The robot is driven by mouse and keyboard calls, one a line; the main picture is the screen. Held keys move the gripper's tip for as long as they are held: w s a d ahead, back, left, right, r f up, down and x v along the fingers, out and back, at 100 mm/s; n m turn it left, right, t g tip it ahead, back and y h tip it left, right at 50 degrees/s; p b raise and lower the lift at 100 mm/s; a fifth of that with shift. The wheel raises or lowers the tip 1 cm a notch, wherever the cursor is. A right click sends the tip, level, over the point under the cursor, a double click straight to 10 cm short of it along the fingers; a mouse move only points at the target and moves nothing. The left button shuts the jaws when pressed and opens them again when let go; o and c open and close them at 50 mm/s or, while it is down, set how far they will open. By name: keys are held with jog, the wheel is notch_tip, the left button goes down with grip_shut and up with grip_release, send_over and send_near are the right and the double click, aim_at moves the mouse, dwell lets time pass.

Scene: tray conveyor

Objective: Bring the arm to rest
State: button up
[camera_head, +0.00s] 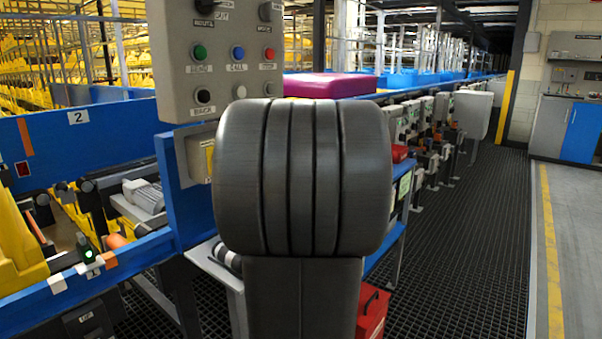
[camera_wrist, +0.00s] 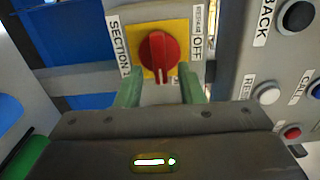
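My gripper (camera_wrist: 159,73) shows in the wrist view with two green fingers spread apart. Nothing is held between them. A red rotary knob (camera_wrist: 158,55) on a yellow plate (camera_wrist: 183,30) is just ahead of the fingertips, centred between them. Labels beside it read "SECTION" and "OFF". I cannot tell whether the fingers touch the knob or its plate. In the head view my own dark arm fills the centre and hides the gripper and the knob.
A grey control panel (camera_head: 180,62) with several coloured buttons stands close behind my arm. A blue-sided conveyor (camera_head: 85,130) is at left. A purple item (camera_head: 330,85) lies on the line behind. A red box (camera_head: 372,312) is low beside my arm. The grated floor (camera_head: 465,230) at right is clear.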

dwell(0.3)
jog(key=p+v, duration=0.1)
jog(key=v, duration=1.3)
jog(key=w+a+n+b, duration=0.2)
jog(key=w+a+n, duration=0.4)
jog(key=a, duration=0.5)
jog(key=shift+w+r+n+b, duration=0.4)
jog(key=shift+w, duration=0.8)
jog(key=shift+a, duration=0.1)
